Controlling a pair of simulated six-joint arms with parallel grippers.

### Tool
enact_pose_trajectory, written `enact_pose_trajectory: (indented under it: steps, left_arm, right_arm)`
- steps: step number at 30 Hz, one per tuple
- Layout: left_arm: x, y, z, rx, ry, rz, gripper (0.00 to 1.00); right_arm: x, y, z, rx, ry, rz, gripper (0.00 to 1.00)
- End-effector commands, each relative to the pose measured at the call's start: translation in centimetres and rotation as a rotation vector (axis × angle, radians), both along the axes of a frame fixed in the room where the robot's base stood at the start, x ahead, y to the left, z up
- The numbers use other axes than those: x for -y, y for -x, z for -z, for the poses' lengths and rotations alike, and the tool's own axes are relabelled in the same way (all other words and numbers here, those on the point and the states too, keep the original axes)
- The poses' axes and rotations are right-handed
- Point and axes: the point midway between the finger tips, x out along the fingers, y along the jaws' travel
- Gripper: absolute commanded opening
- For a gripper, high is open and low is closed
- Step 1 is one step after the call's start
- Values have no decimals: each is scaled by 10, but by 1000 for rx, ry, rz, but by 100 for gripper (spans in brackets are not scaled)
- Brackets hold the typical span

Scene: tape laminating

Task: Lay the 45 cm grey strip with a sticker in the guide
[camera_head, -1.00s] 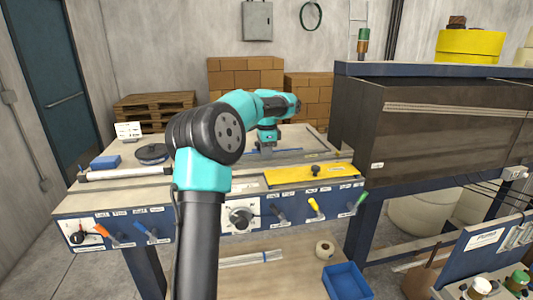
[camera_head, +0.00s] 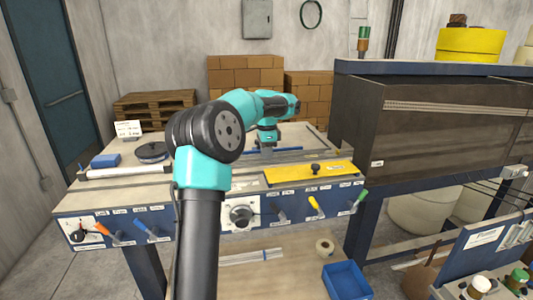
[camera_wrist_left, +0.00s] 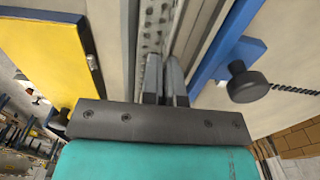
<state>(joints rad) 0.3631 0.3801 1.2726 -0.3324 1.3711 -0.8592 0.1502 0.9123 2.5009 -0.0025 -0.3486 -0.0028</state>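My left gripper (camera_head: 266,149) is low over the bench's middle, by a long blue-edged channel (camera_head: 290,150) that looks like the guide. In the left wrist view its two narrow fingers (camera_wrist_left: 165,82) are close together, with a thin gap. I cannot tell whether anything is between them. Ahead of the fingers run a perforated metal rail (camera_wrist_left: 154,32) and grey strip-like bands (camera_wrist_left: 192,38), with a blue bar (camera_wrist_left: 225,45) at their right. I cannot tell which band is the grey strip, and no sticker is clear. My right gripper is not in view.
A yellow plate (camera_head: 312,173) with a black knob lies on the bench's front right. A white roller (camera_head: 130,172), black disc (camera_head: 151,151) and blue block (camera_head: 105,161) lie left. A dark cabinet (camera_head: 440,125) borders the right. Thin pale strips (camera_head: 252,256) lie on the lower shelf.

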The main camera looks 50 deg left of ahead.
Motion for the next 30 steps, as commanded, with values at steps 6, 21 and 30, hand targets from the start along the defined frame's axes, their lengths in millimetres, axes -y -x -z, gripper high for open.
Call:
enact_pose_trajectory:
  steps: [6,21,30]
  left_arm:
    - [0,0,1,0,0,0,0]
    - [0,0,6,-4,2,0,0]
    - [1,0,9,-6,4,0,0]
  right_arm:
    - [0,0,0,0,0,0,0]
    - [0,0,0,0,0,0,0]
    - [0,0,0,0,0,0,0]
